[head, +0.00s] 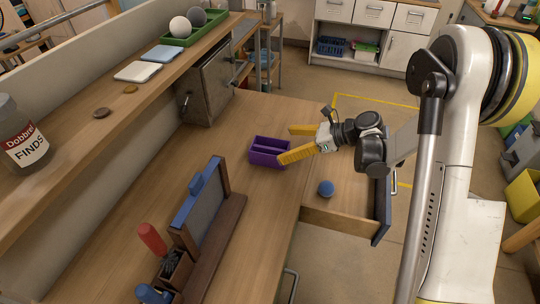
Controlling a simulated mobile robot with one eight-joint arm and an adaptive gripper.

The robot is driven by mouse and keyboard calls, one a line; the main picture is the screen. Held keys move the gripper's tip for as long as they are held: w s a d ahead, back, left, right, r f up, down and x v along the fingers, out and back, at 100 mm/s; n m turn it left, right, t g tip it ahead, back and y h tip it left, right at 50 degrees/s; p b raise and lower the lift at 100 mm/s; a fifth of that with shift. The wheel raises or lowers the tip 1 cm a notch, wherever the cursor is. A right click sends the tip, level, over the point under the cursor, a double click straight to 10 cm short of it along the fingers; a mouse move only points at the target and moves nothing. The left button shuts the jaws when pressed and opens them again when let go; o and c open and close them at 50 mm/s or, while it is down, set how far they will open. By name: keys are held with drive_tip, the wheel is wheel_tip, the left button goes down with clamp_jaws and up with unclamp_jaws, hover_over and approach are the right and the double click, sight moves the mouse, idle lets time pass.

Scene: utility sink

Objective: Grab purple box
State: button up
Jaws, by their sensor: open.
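The purple box (265,158) is a small open-topped container with a divider inside. It sits on the wooden counter near the open drawer, in the middle of the head view. My gripper (286,144) has yellow fingers spread open. The fingers point left toward the box, one at its far right side and one over or beside its near right corner. I cannot tell whether either finger touches the box. Nothing is between the fingertips except possibly the box's right edge.
An open drawer (340,217) with a blue ball (326,188) lies below my gripper. A metal cabinet (208,85) stands behind left. A framed blue-edged board (202,215) and a red-handled tool (152,238) stand nearer. A jar (22,140) is on the shelf. The counter around the box is clear.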

sight(268, 148)
drive_tip(key=b+x, duration=0.2)
drive_tip(key=x, duration=0.4)
drive_tip(key=shift+w+a+f, duration=0.2)
drive_tip(key=shift+f, duration=0.05)
drive_tip(key=shift+r, duration=0.1)
drive_tip(key=c, duration=1.4)
drive_tip(key=shift+r, duration=0.1)
